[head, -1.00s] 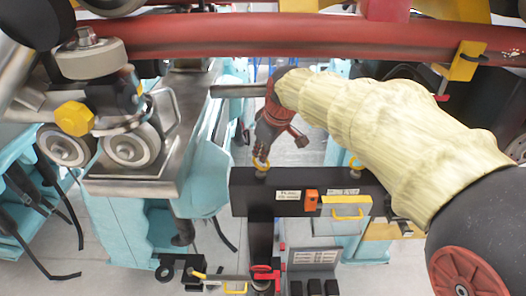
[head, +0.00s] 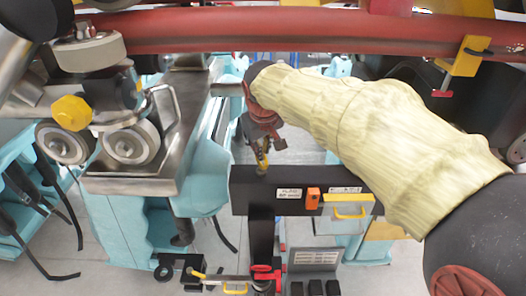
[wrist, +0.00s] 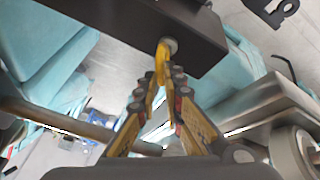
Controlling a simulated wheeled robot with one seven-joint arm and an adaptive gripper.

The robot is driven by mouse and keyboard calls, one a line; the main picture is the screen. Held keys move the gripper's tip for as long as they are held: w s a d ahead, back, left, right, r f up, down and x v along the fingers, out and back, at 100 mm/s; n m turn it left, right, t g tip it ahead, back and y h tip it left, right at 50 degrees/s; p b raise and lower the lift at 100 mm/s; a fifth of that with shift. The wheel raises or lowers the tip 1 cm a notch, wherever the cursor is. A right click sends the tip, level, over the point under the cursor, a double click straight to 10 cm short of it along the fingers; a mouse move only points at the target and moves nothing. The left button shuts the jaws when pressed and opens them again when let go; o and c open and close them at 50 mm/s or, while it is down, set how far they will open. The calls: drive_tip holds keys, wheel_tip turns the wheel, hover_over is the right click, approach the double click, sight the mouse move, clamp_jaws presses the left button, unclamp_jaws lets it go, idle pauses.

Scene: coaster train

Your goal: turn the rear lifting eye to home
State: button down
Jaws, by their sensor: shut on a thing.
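The yellow lifting eye (wrist: 163,56) stands on the end of a dark block, seen nearly edge-on between my fingers in the wrist view. My gripper (wrist: 165,76) is shut on this eye, one finger on each side. In the head view my gripper (head: 262,150) reaches down to the left end of the dark block (head: 240,195), and its fingers largely hide the eye. I cannot tell the eye's exact turn angle or see a home mark. Labels (head: 289,195) lie on the block's front face.
A red rail (head: 300,32) crosses above my arm. A steel wheel carriage (head: 130,140) stands at the left. An orange piece (head: 313,196) and a yellow handle (head: 349,212) sit on the block. Below is a small rack with a red clamp (head: 266,272).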

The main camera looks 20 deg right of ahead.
drive_tip(key=m, duration=0.1)
drive_tip(key=m+h+b, duration=0.1)
drive_tip(key=m, duration=0.1)
drive_tip(key=shift+w+a+m+g+h, duration=0.1)
drive_tip(key=shift+a+m+g+h, duration=0.15)
drive_tip(key=shift+m+g+h, duration=0.05)
drive_tip(key=m, duration=0.1)
drive_tip(key=m+g+h+b, duration=0.1)
drive_tip(key=m, duration=0.1)
drive_tip(key=shift+w+a+m, duration=0.15)
drive_tip(key=shift+m, duration=0.15)
drive_tip(key=m+g, duration=0.1)
drive_tip(key=m, duration=0.2)
drive_tip(key=shift+w+a+m+h, duration=0.1)
drive_tip(key=shift+w+m+h, duration=0.05)
drive_tip(key=shift+m+h, duration=0.25)
drive_tip(key=shift+w+m+g+p, duration=0.2)
drive_tip(key=shift+m+g+p, duration=0.65)
drive_tip(key=shift+m, duration=1.05)
drive_tip(key=shift+g, duration=0.25)
drive_tip(key=c, duration=2.1)
unclamp_jaws()
drive_tip(key=shift+o, duration=0.9)
